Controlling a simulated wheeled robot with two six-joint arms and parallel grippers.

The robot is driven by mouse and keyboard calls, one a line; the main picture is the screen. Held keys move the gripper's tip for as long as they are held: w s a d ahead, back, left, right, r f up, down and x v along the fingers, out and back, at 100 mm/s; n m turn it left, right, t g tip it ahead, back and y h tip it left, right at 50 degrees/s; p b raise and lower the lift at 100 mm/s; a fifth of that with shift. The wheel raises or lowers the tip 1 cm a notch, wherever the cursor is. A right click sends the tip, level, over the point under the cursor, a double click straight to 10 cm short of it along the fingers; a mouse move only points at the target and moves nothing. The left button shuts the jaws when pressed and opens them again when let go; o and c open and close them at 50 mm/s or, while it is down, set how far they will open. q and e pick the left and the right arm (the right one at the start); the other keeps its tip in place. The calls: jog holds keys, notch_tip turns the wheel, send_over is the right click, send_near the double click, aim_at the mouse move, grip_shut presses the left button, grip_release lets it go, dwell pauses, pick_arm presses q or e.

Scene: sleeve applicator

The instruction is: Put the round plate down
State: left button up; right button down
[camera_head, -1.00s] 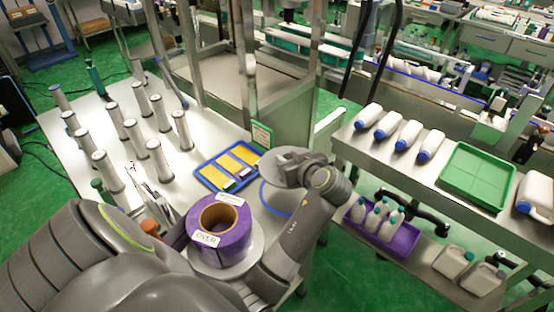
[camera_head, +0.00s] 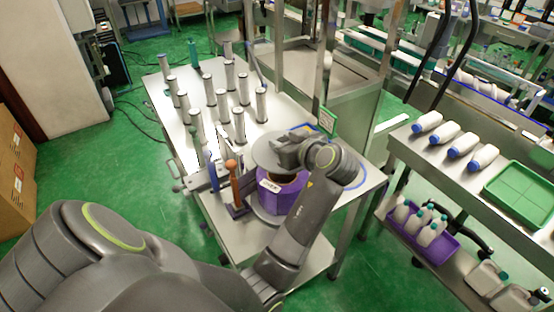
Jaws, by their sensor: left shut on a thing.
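My left gripper (camera_head: 287,153) is shut on the grey round plate (camera_head: 263,151) by its right side. The plate looks about level. In the picture it overlaps the back of the purple roll (camera_head: 278,198); I cannot tell whether it touches the roll or the table. The roll stands upright on a round grey base (camera_head: 262,215), with a white label near its top. The plate and gripper hide most of its top opening. My right gripper is out of view.
The steel table (camera_head: 195,155) holds several upright grey cylinders (camera_head: 238,122) behind. Tools, one with an orange handle (camera_head: 233,168), stand left of the roll. A green sign (camera_head: 326,121) stands behind. At right, a bench holds white bottles (camera_head: 461,144) and a green tray (camera_head: 521,194).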

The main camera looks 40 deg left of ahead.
pick_arm(q)
notch_tip(320, 180, down, 2)
jog(key=shift+w+f, duration=0.1)
notch_tip(320, 180, down, 4)
jog(key=shift+r+p, duration=0.1)
jog(key=shift+p, duration=0.3)
jog(key=shift+f+b, duration=0.6)
jog(key=shift+f, duration=0.1)
jog(key=o, duration=1.1)
jog(key=shift+r, duration=0.1)
jog(key=shift+r, duration=0.1)
